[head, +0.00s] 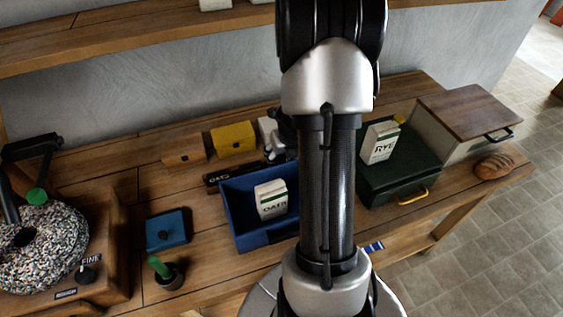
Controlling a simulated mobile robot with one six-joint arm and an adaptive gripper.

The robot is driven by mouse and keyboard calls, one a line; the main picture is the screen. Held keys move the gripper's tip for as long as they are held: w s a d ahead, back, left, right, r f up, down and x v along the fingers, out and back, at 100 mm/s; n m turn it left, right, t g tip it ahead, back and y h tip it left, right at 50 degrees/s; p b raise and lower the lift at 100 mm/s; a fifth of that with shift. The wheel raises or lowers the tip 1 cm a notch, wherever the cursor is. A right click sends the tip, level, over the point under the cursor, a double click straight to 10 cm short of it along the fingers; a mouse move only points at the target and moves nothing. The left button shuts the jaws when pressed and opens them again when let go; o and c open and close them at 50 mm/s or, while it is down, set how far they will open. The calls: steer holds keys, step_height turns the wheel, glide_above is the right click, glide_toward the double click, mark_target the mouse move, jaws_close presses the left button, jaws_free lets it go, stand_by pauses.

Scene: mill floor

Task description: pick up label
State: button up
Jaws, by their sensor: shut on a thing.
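The label (222,178) is a dark strip with pale lettering that seems to read OATS. It is behind the back-left rim of the blue bin (237,222). My gripper (276,157) is just past the bin's back edge, at the strip's right end, and is shut on the label. My own arm hides part of the gripper, and the exact contact at the fingertips is too small to make out. I cannot tell whether the strip touches the table.
An OATS packet (271,199) stands in the blue bin. A yellow box (233,139) and a wooden box (183,150) stand behind. A RYE packet (380,143) sits on the green box (398,172). A blue lidded box (168,230) and a millstone (40,245) are left.

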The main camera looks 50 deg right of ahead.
steer(key=shift+c, duration=0.7)
steer(key=shift+r, duration=0.15)
